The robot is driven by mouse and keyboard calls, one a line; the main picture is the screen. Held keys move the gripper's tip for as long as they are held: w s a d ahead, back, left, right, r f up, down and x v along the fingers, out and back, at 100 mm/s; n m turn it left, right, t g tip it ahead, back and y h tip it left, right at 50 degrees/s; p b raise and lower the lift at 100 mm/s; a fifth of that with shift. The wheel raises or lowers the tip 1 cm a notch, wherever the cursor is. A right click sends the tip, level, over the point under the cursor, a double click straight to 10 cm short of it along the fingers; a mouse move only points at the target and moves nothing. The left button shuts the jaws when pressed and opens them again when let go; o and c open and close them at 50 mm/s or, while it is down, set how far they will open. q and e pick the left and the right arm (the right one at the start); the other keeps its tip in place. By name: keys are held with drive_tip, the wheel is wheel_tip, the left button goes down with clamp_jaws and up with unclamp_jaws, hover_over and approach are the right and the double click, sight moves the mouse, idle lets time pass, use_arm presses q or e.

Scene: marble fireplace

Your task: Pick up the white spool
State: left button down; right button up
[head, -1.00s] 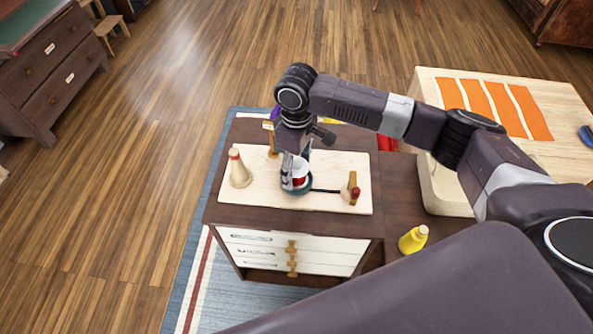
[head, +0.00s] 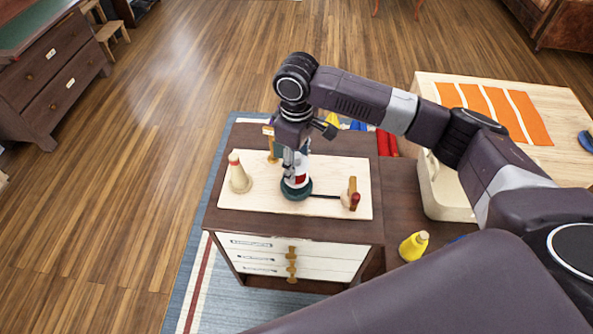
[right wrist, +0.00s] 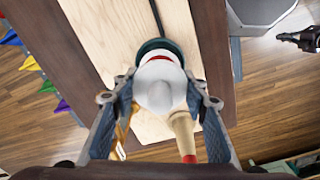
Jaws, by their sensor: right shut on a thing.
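The white spool (head: 302,170) has a red band at its lower part and stands above a round dark green base (head: 297,190) on a pale board (head: 325,170). My right gripper (head: 294,166) points down over it. In the right wrist view the spool (right wrist: 158,85) sits between the two fingers of my right gripper (right wrist: 160,100), which is shut on it. The dark green base (right wrist: 160,47) shows just beyond the spool. I cannot tell whether the spool still touches the base.
A cream cone with a red top (head: 239,173) stands left on the board. Open wooden floor is at left.

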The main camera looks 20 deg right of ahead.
wheel_tip(320, 180, up, 17)
drive_tip(key=shift+f, duration=0.2)
